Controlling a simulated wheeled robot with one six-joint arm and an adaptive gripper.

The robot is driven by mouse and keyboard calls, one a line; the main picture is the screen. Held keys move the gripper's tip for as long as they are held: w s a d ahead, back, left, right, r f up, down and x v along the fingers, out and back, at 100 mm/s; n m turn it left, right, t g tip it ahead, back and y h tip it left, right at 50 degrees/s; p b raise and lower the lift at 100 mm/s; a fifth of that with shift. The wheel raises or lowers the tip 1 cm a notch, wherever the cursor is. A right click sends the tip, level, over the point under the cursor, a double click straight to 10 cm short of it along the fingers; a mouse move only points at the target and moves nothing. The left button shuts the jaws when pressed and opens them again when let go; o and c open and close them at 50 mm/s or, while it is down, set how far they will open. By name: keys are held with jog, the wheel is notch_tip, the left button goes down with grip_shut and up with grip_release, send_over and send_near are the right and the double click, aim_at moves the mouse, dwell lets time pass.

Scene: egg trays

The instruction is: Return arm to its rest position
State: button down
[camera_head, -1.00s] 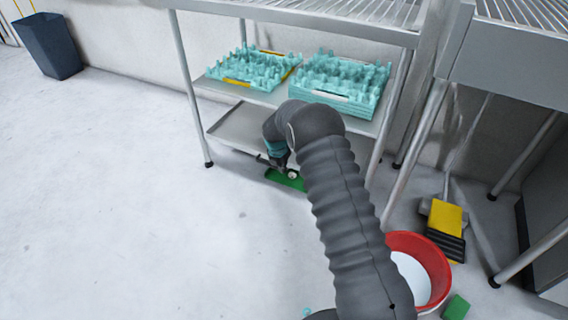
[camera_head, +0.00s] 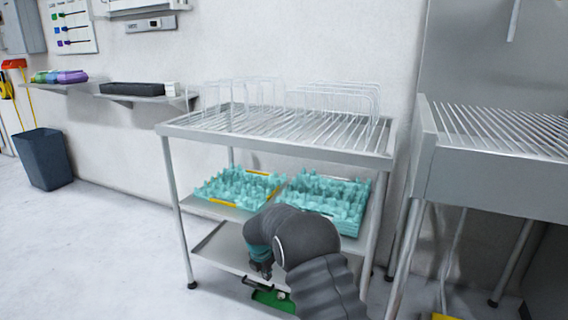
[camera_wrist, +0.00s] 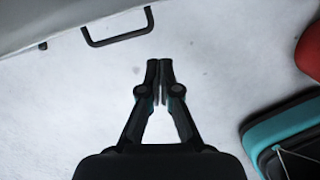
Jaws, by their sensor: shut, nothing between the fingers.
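My gripper shows in the wrist view (camera_wrist: 159,64) with its two fingertips together and nothing between them, above the pale floor. In the head view my arm reaches forward from the bottom right. Its wrist is bent down in front of the rack's lower shelf, and the fingertips are hard to make out there. Two stacks of teal egg trays sit on the rack's middle shelf, the left stack (camera_head: 237,188) and the right stack (camera_head: 322,200). A green flat object (camera_head: 272,300) lies low beneath my wrist, partly hidden by the arm.
A metal rack (camera_head: 275,148) stands against the wall, close to my arm. A steel table (camera_head: 495,180) stands at the right. A dark bin (camera_head: 43,160) is at the far left. The wrist view shows a black handle (camera_wrist: 118,38) and a red object (camera_wrist: 311,52). Floor at left is clear.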

jog(key=s+d+m+g, duration=0.2)
jog(key=s+d+m, duration=0.1)
jog(key=s+m, duration=0.75)
jog(key=s+d+r+m+t+p, duration=0.1)
jog(key=s+d+r+m, duration=0.5)
jog(key=s+r, duration=0.5)
jog(key=s+d+r+m+t+p, duration=0.1)
jog(key=s+d+r+m+t, duration=0.1)
jog(key=s+d+r+m, duration=0.4)
jog(key=s+d+r+m+t+y+p, duration=0.1)
jog(key=s+d+r+m, duration=0.5)
jog(key=s+r, duration=0.9)
jog(key=shift+s+d+r+t, duration=0.45)
jog(key=shift+s+d, duration=0.2)
jog(key=shift+s, duration=0.3)
jog(key=shift+m, duration=0.25)
